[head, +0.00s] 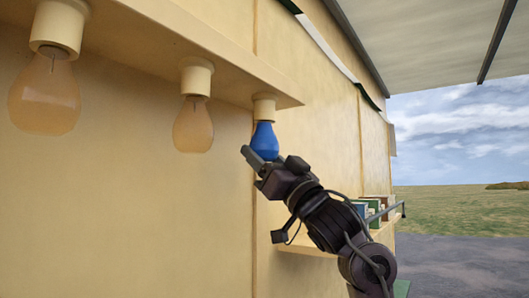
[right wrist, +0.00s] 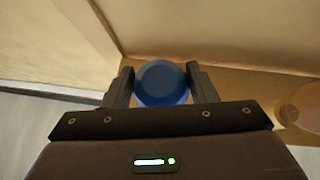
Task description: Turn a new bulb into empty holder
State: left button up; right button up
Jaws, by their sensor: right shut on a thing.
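A blue bulb (head: 264,141) is upright directly under the rightmost holder (head: 264,104), its top meeting the holder's lower end. How far it sits inside the holder cannot be told. My right gripper (head: 262,158) reaches up from below and is shut on the bulb. In the right wrist view the blue bulb (right wrist: 161,83) shows round between the two fingers (right wrist: 162,88). My left gripper is not in view.
Two clear amber bulbs hang in other holders to the left, a near one (head: 44,95) and a middle one (head: 193,125). The holders are under a cream ledge (head: 225,65) along the wall (head: 130,200). A shelf with small boxes (head: 375,212) is at the lower right.

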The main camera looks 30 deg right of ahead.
jog(key=shift+n+g+y, duration=0.6)
jog(key=shift+n+y, duration=0.4)
jog(key=shift+y, duration=1.1)
jog(key=o, duration=0.9)
jog(key=shift+a, duration=0.1)
jog(key=shift+o, duration=0.2)
jog(key=b+v, duration=0.4)
jog(key=v, duration=0.3)
jog(key=shift+s+f+b, duration=0.25)
jog(key=shift+b, duration=0.15)
